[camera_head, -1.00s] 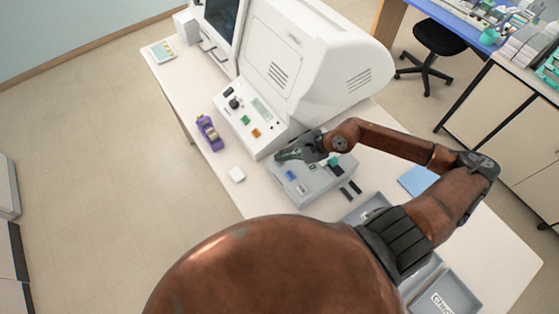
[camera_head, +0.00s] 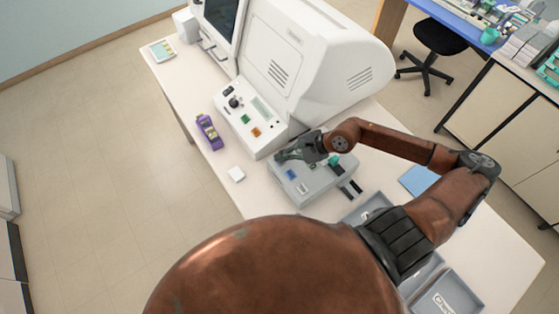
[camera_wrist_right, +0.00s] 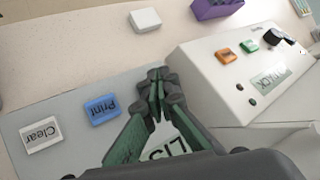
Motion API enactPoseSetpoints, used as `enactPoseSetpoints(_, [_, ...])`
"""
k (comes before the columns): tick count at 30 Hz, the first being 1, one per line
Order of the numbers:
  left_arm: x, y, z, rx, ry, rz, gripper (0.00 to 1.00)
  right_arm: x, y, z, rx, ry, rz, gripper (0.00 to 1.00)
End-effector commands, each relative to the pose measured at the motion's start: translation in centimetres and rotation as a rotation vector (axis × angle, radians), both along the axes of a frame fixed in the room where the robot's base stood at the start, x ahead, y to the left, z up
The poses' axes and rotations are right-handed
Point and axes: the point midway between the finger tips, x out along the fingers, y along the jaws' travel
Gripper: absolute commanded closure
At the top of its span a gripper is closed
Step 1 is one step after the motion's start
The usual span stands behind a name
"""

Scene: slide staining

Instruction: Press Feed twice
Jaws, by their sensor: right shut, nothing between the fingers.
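A grey device (camera_head: 322,183) stands on the white table, in front of the big white machine. Its blue Print button (camera_wrist_right: 101,109) and white Clear button (camera_wrist_right: 41,134) show in the right wrist view; the blue one also shows in the head view (camera_head: 291,175). No Feed lettering is visible; the panel beyond Print is covered by my right gripper. My right gripper (camera_wrist_right: 156,80) is shut and empty, its fingertips at the device's edge beside Print. It also shows in the head view (camera_head: 281,157). Whether it touches a button cannot be told. My left gripper is out of view.
The white machine (camera_head: 325,60) has a control panel with green (camera_head: 245,119) and orange (camera_head: 256,132) buttons close to the gripper. A small white block (camera_head: 236,174) and a purple holder (camera_head: 209,132) lie left. Grey trays (camera_head: 447,297) and a blue sheet (camera_head: 419,180) lie right.

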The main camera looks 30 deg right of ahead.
Motion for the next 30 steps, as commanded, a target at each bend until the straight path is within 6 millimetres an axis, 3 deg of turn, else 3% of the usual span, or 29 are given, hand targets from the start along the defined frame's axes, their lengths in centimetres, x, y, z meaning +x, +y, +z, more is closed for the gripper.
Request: enactPoseSetpoints(30, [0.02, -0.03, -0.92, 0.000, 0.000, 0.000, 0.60, 0.01, 0.00, -0.73, 0.000, -0.001, 0.001, 1.00])
